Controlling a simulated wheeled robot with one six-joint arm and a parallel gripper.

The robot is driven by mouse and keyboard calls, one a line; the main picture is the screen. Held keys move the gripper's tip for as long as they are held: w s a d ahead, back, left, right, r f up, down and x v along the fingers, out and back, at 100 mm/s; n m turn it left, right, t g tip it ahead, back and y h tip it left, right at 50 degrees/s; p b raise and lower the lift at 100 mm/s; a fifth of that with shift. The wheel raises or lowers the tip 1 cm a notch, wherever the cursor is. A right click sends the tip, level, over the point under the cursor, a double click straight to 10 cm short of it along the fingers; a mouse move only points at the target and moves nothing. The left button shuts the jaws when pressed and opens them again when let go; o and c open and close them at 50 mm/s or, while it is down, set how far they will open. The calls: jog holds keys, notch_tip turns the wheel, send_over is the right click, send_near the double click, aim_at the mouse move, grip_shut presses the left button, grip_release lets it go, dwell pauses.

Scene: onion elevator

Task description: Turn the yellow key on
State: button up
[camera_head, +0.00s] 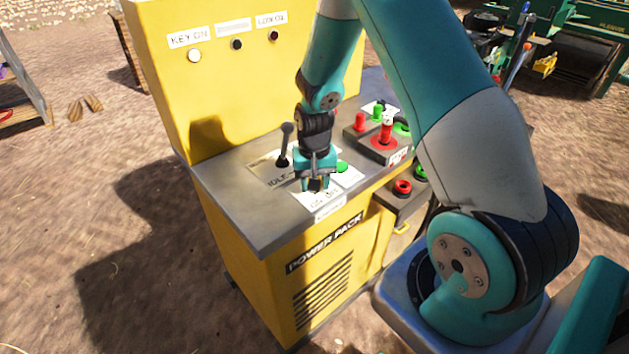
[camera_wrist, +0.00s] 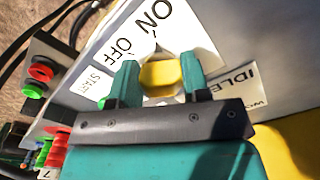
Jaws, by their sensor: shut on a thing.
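The yellow key (camera_wrist: 160,75) sits on a white label plate (camera_wrist: 150,32) marked ON and OFF on the power pack's grey top. My gripper (camera_wrist: 160,68) has one finger on each side of the key and is shut on it. A small pointed tip at the key shows toward the label, near ON and OFF; its exact setting is hard to tell. In the head view my gripper (camera_head: 317,186) points down at the panel's front edge and hides most of the key. A pale round lamp (camera_head: 194,56) is under the KEY ON sign.
A black lever (camera_head: 285,145) stands left of my gripper by the IDLE label. A green button (camera_head: 341,167) lies close on the right, with a box of red and green controls (camera_head: 385,142) beyond. The tall yellow panel (camera_head: 235,100) rises behind.

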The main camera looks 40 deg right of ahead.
dwell(0.4)
jog(key=o, duration=0.9)
jog(key=shift+r, duration=0.1)
notch_tip(320, 180, up, 17)
jog(key=shift+a+r+b, duration=0.1)
jog(key=shift+r+b, duration=0.05)
jog(key=shift+b, duration=0.25)
